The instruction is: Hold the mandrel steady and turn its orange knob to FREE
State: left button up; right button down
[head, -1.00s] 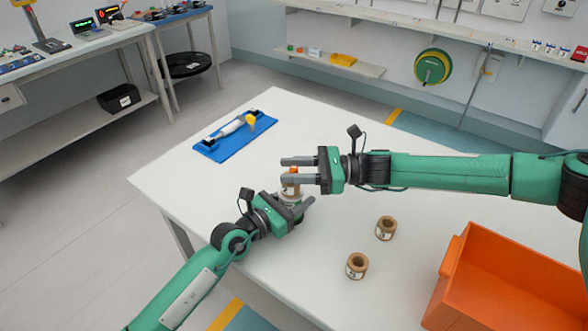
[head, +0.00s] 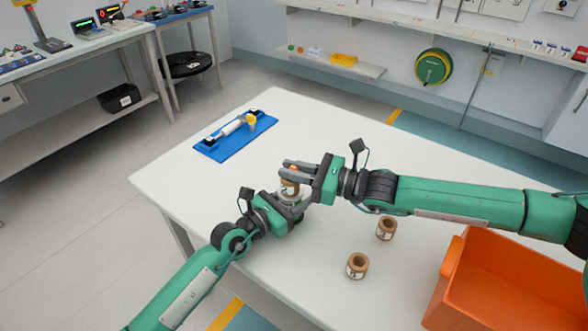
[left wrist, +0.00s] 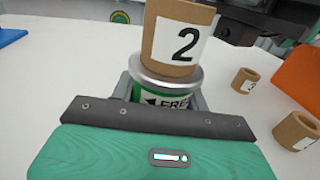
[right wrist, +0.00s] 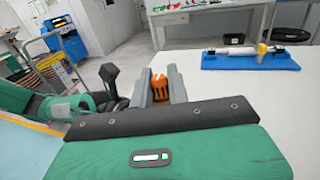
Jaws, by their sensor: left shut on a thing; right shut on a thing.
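The mandrel (left wrist: 168,74) stands upright, with a silver flange and a green band below it bearing an arrow and partly hidden lettering beginning "FRE". A brown core labelled 2 (left wrist: 180,38) sits on the flange; it also shows in the head view (head: 290,188). My left gripper (head: 292,208) is shut on the mandrel's lower part from the near left. The orange knob (right wrist: 159,87) is at the top, between the fingers of my right gripper (right wrist: 159,84), which is shut on it from the right. In the head view the fingers mostly hide the knob.
Two brown cores (head: 386,229) (head: 357,266) stand on the white table (head: 440,165) to the right. An orange bin (head: 455,275) is at the near right. A blue stand (head: 240,143) with a white-and-yellow roller lies at the far left. The table's middle back is clear.

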jog(key=shift+m+t, duration=0.3)
jog(key=shift+t, duration=0.1)
jog(key=c, duration=1.4)
grip_release()
jog(key=shift+s, duration=0.1)
jog(key=v, duration=1.2)
jog(key=shift+r, duration=0.2)
